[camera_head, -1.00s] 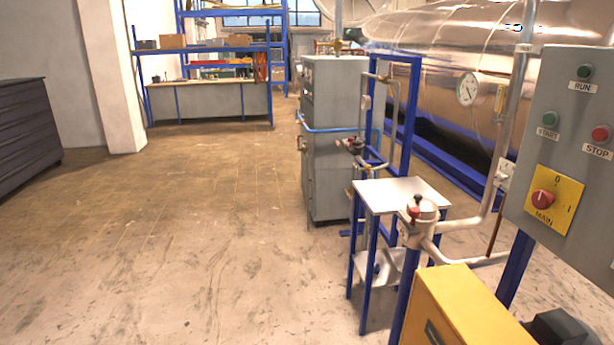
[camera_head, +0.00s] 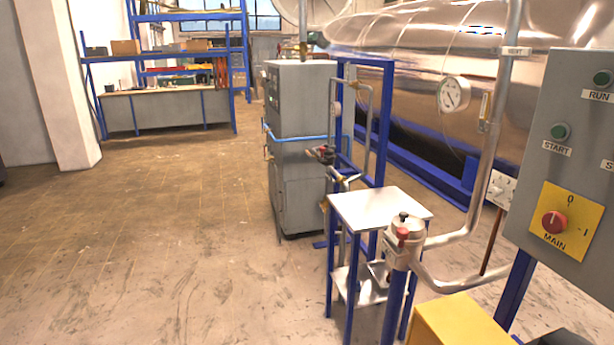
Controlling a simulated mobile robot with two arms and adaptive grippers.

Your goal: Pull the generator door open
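A tall grey cabinet (camera_head: 300,150), which may be the generator, stands on the floor a few steps ahead, right of the middle. Its front faces left and shows at a steep angle. A blue pipe (camera_head: 295,139) runs across it at mid height, and a lower panel (camera_head: 301,198) sits below. I cannot tell which panel is the door; none visibly stands open. Neither of my grippers is in view.
A small metal table (camera_head: 380,207) and a pipe with a red-handled valve (camera_head: 404,236) stand between me and the cabinet's right side. A control panel (camera_head: 575,150) and yellow box (camera_head: 458,322) are close at right. The floor (camera_head: 150,230) ahead and left is clear.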

